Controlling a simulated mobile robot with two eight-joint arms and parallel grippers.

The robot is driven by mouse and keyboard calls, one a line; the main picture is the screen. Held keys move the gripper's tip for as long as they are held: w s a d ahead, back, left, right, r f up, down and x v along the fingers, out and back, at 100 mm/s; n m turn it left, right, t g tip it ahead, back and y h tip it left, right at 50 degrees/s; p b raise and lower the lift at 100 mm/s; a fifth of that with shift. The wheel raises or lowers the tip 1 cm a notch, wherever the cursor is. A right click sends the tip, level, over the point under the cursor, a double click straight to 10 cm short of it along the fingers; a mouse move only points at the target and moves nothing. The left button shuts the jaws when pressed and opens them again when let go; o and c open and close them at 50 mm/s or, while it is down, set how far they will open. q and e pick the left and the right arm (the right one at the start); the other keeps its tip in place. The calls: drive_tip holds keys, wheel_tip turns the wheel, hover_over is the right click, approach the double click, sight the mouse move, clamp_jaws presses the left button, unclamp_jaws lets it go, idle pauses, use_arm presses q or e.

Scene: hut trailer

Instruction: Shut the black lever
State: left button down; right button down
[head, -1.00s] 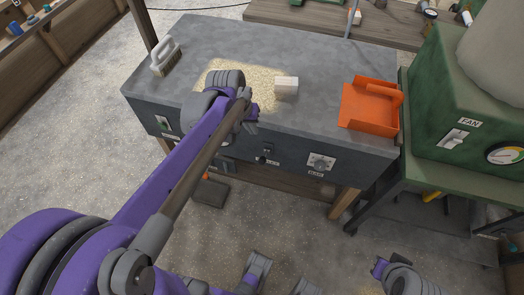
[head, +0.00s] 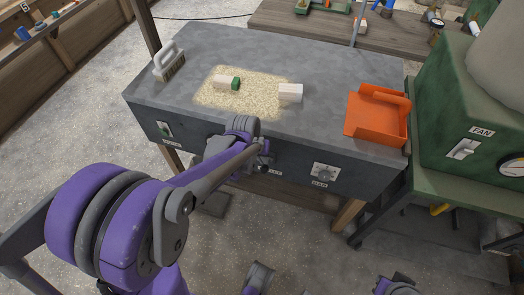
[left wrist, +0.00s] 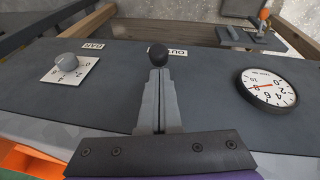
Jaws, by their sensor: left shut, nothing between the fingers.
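The black lever's round knob (left wrist: 157,53) shows in the left wrist view, just beyond my left fingertips, beside a partly hidden label. My left gripper (left wrist: 158,72) is shut and empty, its fingers pointing at the knob. The fingertips overlap the knob's lower edge in the picture; whether they touch it I cannot tell. In the head view my left gripper (head: 263,160) is at the front panel (head: 295,171) of the grey bench and hides most of the lever.
A dial (head: 325,173) is right of the lever and a switch (head: 164,130) far left on the panel. A round gauge (left wrist: 268,87) shows in the wrist view. On the bench are a brush (head: 169,65), sawdust, blocks (head: 290,93) and an orange dustpan (head: 375,118).

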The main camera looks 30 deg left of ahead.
use_arm(q)
drive_tip(key=shift+s+f+t, duration=0.15)
drive_tip(key=shift+f+t, duration=0.05)
drive_tip(key=shift+t, duration=0.1)
drive_tip(key=shift+s+d+f, duration=0.1)
drive_tip(key=shift+s+f, duration=0.05)
drive_tip(key=shift+s, duration=0.05)
idle(0.3)
drive_tip(key=shift+t, duration=0.3)
drive_tip(key=shift+s+d+f+t+b, duration=0.1)
drive_tip(key=shift+s+f+t+b, duration=0.4)
drive_tip(key=shift+b, duration=0.2)
wheel_tip(320, 180, down, 8)
drive_tip(key=s+t+y+b, duration=0.1)
drive_tip(key=s+t+b, duration=0.1)
drive_tip(key=t+b, duration=0.3)
drive_tip(key=shift+s+d+m+t+y+b, duration=0.2)
drive_tip(key=shift+d+m+t+y+b, duration=0.1)
drive_tip(key=shift+b, duration=1.75)
drive_tip(key=shift+f, duration=0.15)
